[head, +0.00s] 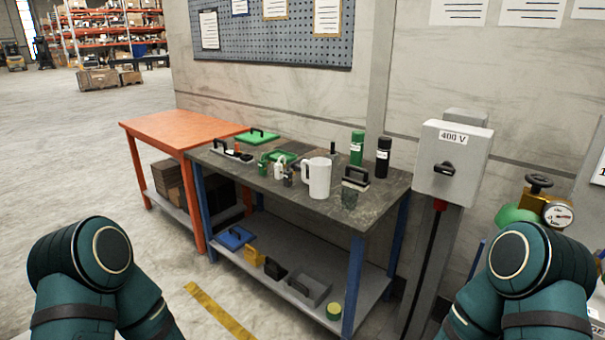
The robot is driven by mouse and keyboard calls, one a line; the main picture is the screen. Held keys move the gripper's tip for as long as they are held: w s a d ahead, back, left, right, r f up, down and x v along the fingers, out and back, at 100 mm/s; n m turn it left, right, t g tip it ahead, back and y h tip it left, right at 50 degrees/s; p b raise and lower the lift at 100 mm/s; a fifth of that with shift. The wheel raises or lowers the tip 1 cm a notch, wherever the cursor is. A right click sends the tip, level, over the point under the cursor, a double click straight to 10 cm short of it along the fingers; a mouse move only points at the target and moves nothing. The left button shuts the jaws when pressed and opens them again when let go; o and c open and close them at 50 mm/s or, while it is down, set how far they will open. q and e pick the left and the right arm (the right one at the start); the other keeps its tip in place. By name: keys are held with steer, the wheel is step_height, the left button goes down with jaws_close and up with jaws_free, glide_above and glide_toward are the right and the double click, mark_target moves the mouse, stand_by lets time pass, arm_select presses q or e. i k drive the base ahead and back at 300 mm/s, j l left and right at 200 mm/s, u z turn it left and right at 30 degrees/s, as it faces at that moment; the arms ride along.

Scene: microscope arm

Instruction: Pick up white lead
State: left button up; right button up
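I cannot make out a white lead for certain. The white things on the grey-topped bench (370,215) are a white jug (318,178) with a handle, upright near the middle, and a small white bottle (279,170) to its left. Neither of my grippers is in view. Only teal parts of my two arms show, at the lower left and lower right, well apart from the bench.
An orange table (170,128) adjoins at left. A 400 V box (453,160) stands right. Floor at left is clear.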

mark_target(278, 166)
steer(key=i+j+z, duration=0.15)
steer(key=z, duration=0.2)
steer(key=i+j+z, duration=0.1)
steer(key=z, duration=0.25)
steer(key=j+z, duration=0.35)
steer(key=i+j+z, duration=0.15)
steer(key=j+z, duration=0.15)
steer(key=j, duration=0.25)
steer(key=i+j+z, duration=0.2)
steer(key=j+z, duration=0.25)
steer(key=j, duration=1.8)
